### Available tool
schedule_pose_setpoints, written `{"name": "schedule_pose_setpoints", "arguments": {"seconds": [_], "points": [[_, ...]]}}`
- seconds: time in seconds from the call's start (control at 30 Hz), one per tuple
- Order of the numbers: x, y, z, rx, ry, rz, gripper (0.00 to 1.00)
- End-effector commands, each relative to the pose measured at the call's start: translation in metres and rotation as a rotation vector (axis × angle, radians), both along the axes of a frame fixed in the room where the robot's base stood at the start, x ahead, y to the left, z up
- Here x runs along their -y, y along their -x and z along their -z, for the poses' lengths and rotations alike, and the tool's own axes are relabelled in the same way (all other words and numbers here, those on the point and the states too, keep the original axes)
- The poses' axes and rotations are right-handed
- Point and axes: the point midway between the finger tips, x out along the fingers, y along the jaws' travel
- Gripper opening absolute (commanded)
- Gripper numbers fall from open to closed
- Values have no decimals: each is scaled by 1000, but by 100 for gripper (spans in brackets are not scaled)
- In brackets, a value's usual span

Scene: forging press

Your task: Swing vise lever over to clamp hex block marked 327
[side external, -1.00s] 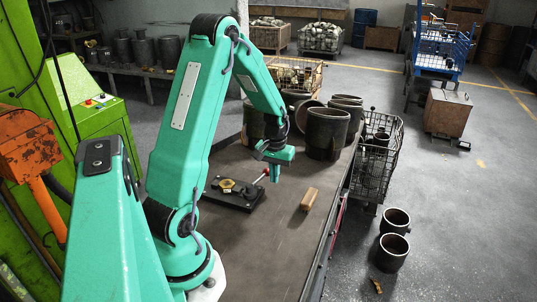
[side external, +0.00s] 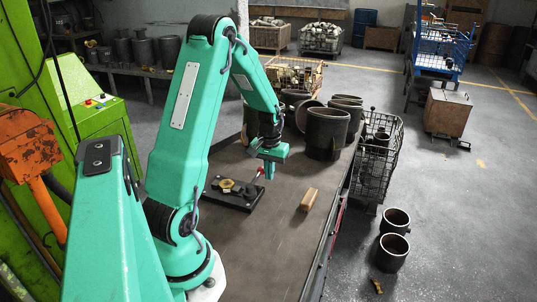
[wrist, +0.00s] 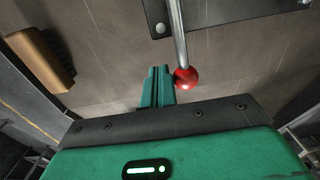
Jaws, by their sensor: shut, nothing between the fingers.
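The vise (side external: 238,203) is a dark plate on the bench with a brass-coloured hex block (side external: 227,185) on it; no number is readable. Its lever has a metal rod (wrist: 177,35) and red knob (wrist: 186,78); in the side view the knob (side external: 260,172) is partly hidden by my gripper. My gripper (side external: 269,174) is low over the bench at the lever's end. In the wrist view, its green fingers (wrist: 157,84) are together and empty, just left of the knob. I cannot tell whether they touch it. The vise plate (wrist: 235,12) is cut off at the top.
A tan block (side external: 309,199) lies on the bench right of the vise; it also shows in the wrist view (wrist: 40,60). Large dark metal pots (side external: 326,133) stand at the bench's far end. The bench (side external: 265,255) is clear in front.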

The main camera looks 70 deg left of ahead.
Motion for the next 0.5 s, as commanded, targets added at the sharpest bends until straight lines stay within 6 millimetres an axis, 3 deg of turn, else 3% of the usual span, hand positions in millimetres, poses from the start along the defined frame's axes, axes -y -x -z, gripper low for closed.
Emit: {"name": "schedule_pose_setpoints", "arguments": {"seconds": [0.5], "points": [[-12, 8, 0, 0, 0, -1, 0]]}}
